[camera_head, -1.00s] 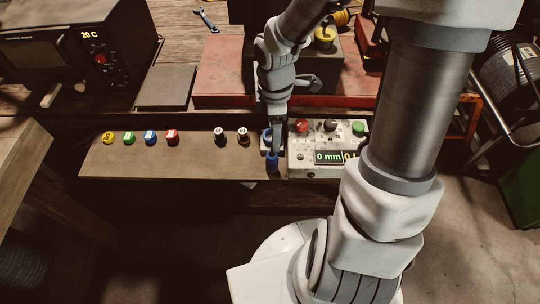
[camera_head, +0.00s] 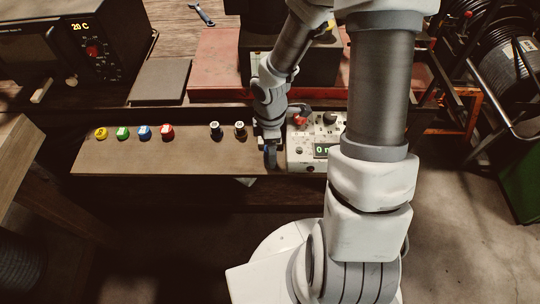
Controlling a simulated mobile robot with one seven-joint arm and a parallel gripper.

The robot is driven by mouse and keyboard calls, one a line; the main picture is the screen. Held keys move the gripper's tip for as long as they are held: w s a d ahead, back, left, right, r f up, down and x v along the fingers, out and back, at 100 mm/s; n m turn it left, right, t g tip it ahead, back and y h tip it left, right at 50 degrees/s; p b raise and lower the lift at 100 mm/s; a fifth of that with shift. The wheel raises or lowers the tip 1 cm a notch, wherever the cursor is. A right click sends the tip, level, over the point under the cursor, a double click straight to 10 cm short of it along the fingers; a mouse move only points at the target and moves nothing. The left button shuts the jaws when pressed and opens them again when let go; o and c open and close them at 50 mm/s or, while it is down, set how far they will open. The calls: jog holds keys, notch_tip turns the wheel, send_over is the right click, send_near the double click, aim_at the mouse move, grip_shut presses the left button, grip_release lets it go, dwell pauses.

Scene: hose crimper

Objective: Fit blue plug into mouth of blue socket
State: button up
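My gripper (camera_head: 270,150) points down at the right end of the brown board, just left of the control box. A dark blue piece (camera_head: 270,158) shows at its fingertips, partly covered by them. I cannot tell from this view whether the fingers are closed on it, or whether it is the plug or the socket. No second blue part shows there; my gripper and wrist hide that spot. Another blue piece with a white top (camera_head: 144,132) stands in the row of coloured pieces at the board's left.
Yellow (camera_head: 101,134), green (camera_head: 122,133) and red (camera_head: 167,131) pieces stand on the brown board (camera_head: 180,160), with two black-and-white ones (camera_head: 215,129) further right. The control box (camera_head: 300,155) is close right of my gripper. My arm hides part of it.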

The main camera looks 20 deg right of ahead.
grip_shut()
dwell(0.3)
jog(key=shift+r, duration=0.1)
